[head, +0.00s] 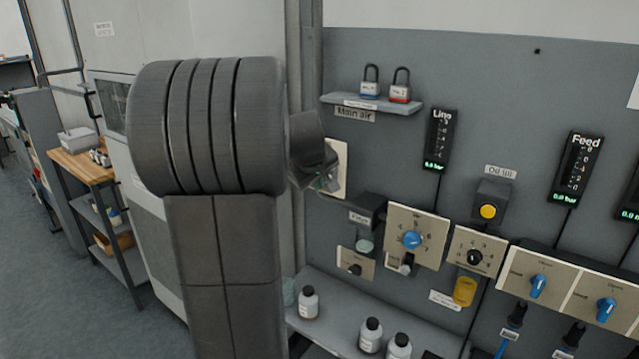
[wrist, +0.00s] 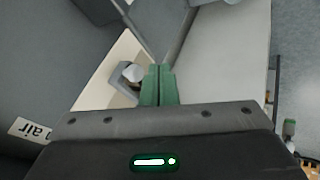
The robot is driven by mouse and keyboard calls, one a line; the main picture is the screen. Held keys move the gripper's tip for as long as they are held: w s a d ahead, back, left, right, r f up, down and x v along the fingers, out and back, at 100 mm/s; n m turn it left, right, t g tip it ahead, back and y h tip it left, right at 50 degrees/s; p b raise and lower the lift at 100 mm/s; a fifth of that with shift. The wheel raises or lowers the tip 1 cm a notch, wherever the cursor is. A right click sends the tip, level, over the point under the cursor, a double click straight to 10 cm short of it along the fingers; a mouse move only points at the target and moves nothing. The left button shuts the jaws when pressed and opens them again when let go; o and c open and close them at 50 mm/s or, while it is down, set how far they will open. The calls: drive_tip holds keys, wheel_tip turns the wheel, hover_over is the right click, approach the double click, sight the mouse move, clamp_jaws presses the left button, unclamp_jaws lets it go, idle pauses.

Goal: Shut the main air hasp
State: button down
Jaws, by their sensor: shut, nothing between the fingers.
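The main air hasp's cream plate (head: 341,163) is on the grey panel below the "Main air" label (head: 355,114), partly hidden by my arm. In the wrist view the cream plate (wrist: 97,92) carries a grey bracket-like part (wrist: 118,80) and a pale round knob (wrist: 133,73). I cannot tell how far the hasp is closed. My gripper (wrist: 159,75) has its green fingers together and empty, just right of the knob; touching or apart is unclear. In the head view my gripper (head: 327,181) is mostly hidden, at the plate's lower left.
A blue padlock (head: 370,82) and a red padlock (head: 400,86) stand on a small shelf (head: 372,104) above the plate. Bottles (head: 309,303) stand on the lower ledge.

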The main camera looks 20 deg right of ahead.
drive_tip(key=v, duration=1)
drive_tip(key=shift+s+d+b, duration=0.2)
drive_tip(key=shift+s+b, duration=0.15)
drive_tip(key=shift+s, duration=0.15)
drive_tip(key=shift+f, duration=0.1)
drive_tip(key=w+d+r+p+x, duration=0.1)
drive_tip(key=x, duration=1)
drive_tip(key=shift+w+d, duration=0.2)
drive_tip(key=shift+w, duration=0.4)
